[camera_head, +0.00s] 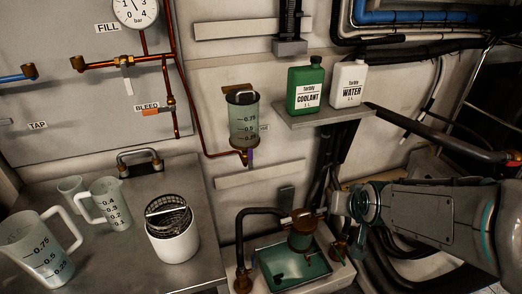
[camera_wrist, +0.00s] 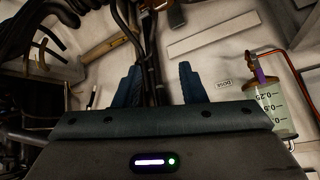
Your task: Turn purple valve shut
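The purple valve (camera_head: 250,157) is a small lever on the copper pipe just under the clear dosing cup (camera_head: 244,122) on the wall. The lever hangs roughly vertical in the head view. In the wrist view, which looks upside down, the purple valve (camera_wrist: 260,75) is at the right, next to the cup (camera_wrist: 270,108). My gripper (camera_head: 347,204) is to the right of and lower than the valve, clear of it. In the wrist view the two blue fingers of my gripper (camera_wrist: 158,84) stand apart, with dark hoses visible between them and nothing clearly held.
A shelf (camera_head: 330,116) with the green coolant bottle (camera_head: 305,88) and white water bottle (camera_head: 347,84) is above my gripper. Black hoses run beneath it. A green-filled basin (camera_head: 285,274) is below. Jugs and a white strainer pot (camera_head: 173,243) stand on the bench at left.

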